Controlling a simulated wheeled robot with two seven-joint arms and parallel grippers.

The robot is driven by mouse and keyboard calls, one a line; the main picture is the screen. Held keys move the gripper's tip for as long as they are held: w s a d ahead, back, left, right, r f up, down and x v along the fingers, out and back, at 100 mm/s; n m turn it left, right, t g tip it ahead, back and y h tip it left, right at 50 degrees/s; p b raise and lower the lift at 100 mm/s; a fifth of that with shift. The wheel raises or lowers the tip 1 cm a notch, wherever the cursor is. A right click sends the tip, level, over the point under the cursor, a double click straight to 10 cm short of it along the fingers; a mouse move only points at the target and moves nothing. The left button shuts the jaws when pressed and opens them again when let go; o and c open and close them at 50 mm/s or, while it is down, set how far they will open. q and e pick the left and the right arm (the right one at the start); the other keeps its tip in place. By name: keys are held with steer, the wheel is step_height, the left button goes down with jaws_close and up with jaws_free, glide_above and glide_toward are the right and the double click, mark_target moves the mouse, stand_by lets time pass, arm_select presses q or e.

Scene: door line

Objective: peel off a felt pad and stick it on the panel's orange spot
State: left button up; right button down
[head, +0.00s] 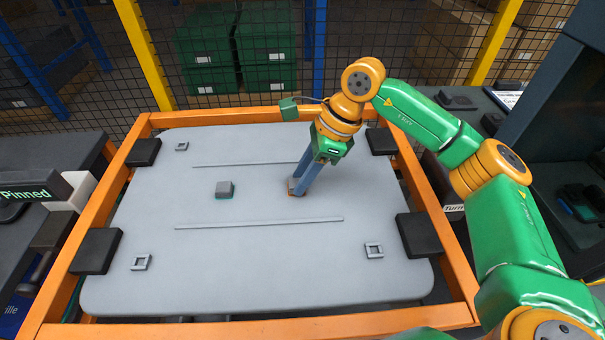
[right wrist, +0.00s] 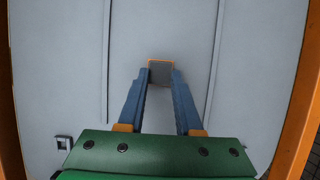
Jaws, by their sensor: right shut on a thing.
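The grey panel (head: 270,260) lies in an orange frame, held at its edges by black clamps. My right gripper (head: 297,188) reaches down to the panel right of its middle, its blue fingers shut on a small dark grey felt pad. The pad (right wrist: 160,74) shows between the fingertips in the right wrist view. A thin orange rim of the spot (right wrist: 160,61) shows along the pad's far edge, so the pad covers most of it. I cannot tell whether the pad touches the panel. My left gripper is not in view.
A grey block with a greenish edge (head: 225,189) sits on the panel left of the gripper. Two raised ribs and small square fittings (head: 374,250) stand on the panel. Black clamps (head: 97,250) line the frame's sides. A mesh fence and green crates (head: 265,50) stand behind.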

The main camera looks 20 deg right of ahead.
steer(key=shift+f, duration=0.1)
stand_by(0.3)
steer(key=c, duration=0.5)
jaws_free()
steer(key=b+v, duration=0.1)
steer(key=v, duration=0.6)
